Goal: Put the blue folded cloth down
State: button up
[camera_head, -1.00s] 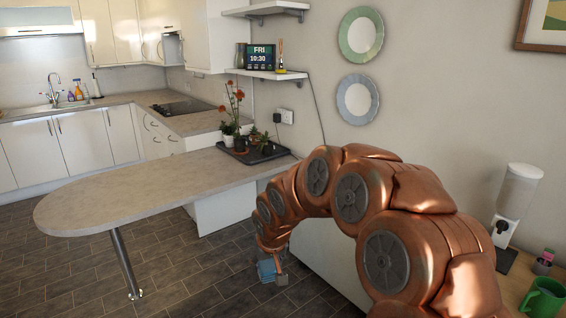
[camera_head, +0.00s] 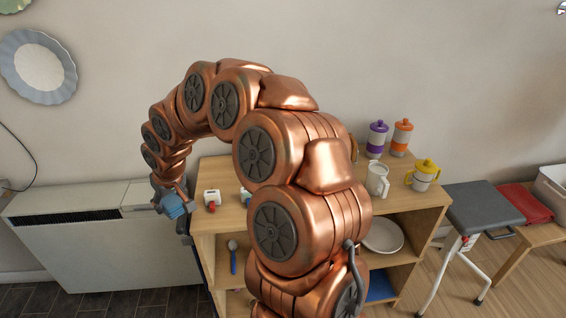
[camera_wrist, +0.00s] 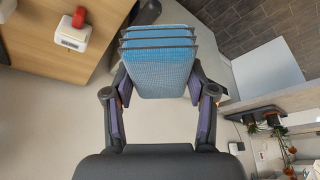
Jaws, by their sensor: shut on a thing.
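The blue folded cloth (camera_wrist: 160,75) is held between the two fingers of my gripper (camera_wrist: 160,100) in the wrist view. Its folded layers with dark edges face away from the palm. In the head view the blue cloth (camera_head: 174,206) hangs at the end of my arm, in my gripper (camera_head: 170,195). It is in front of the gap between the white heater-like unit and the wooden shelf unit, apart from any surface as far as I can tell.
A wooden shelf unit (camera_head: 405,222) carries a small white item with red (camera_head: 212,199), a white mug (camera_head: 377,181), a yellow-lidded cup (camera_head: 424,175) and bottles. The white unit (camera_head: 100,250) stands left. A grey-topped stool (camera_head: 484,205) and a red cloth (camera_head: 525,203) are right.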

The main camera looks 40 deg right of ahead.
jog(key=s+d, duration=0.2)
jog(key=d, duration=1.7)
jog(key=s+d+f+n, duration=0.1)
jog(key=s+d, duration=0.3)
jog(key=d, duration=0.3)
jog(key=s+d+f, duration=0.2)
jog(key=s+d, duration=0.2)
jog(key=d, duration=0.3)
notch_tip(320, 180, down, 8)
jog(key=shift+s+f+p, duration=0.1)
jog(key=shift+f+p, duration=0.15)
jog(key=shift+p, duration=0.75)
jog(key=shift+f, duration=0.45)
jog(key=shift+f, duration=0.2)
jog(key=o, duration=1)
jog(key=shift+o, duration=0.2)
jog(key=shift+r, duration=0.1)
